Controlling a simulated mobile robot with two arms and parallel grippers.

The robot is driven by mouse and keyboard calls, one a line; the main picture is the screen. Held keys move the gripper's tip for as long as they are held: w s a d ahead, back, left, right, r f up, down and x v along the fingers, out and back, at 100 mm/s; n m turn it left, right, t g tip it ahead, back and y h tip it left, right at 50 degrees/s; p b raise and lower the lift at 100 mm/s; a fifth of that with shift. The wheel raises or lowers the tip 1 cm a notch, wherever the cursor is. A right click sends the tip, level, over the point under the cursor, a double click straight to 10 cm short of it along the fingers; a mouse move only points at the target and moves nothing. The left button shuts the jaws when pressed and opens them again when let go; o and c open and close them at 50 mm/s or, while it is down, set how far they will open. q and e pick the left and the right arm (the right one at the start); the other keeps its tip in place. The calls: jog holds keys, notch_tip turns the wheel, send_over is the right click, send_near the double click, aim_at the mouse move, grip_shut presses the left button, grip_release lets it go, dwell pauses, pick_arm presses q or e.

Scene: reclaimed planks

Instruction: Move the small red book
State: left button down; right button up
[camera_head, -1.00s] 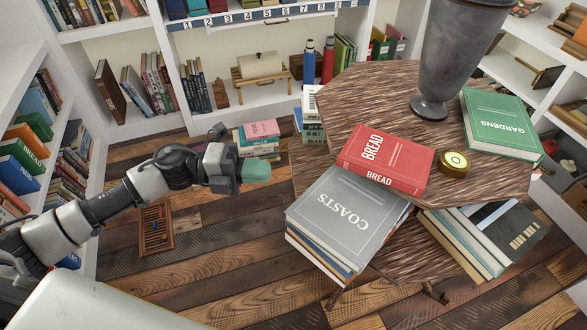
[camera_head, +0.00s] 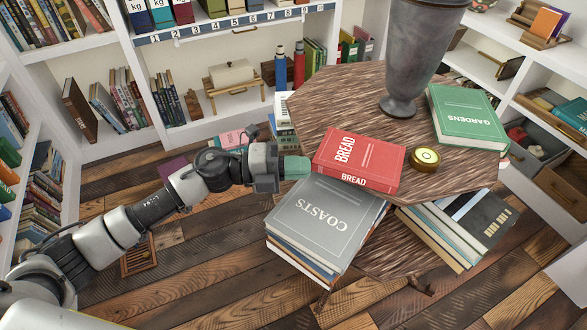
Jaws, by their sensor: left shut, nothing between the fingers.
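The small red book (camera_head: 362,158), titled BREAD, lies flat on the upper wooden table top (camera_head: 330,103), near its front left edge. My left gripper (camera_head: 297,167) is shut and empty. Its green fingertips are at the left end of the red book, very close to it; I cannot tell whether they touch. My right gripper is not in view.
A grey COASTS book (camera_head: 325,222) tops a stack just below the red book. Shelves line the walls.

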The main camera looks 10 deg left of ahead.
aim_at(317, 153)
pick_arm(q)
jog(key=shift+w+d, duration=0.15)
jog(key=shift+w, duration=0.15)
jog(key=w+d, duration=0.1)
jog(key=w, duration=0.1)
jog(key=w+d, duration=0.1)
jog(key=shift+w+d, duration=0.15)
jog(key=shift+w, duration=0.2)
jog(key=shift+w+d, duration=0.2)
jog(key=shift+w, duration=0.05)
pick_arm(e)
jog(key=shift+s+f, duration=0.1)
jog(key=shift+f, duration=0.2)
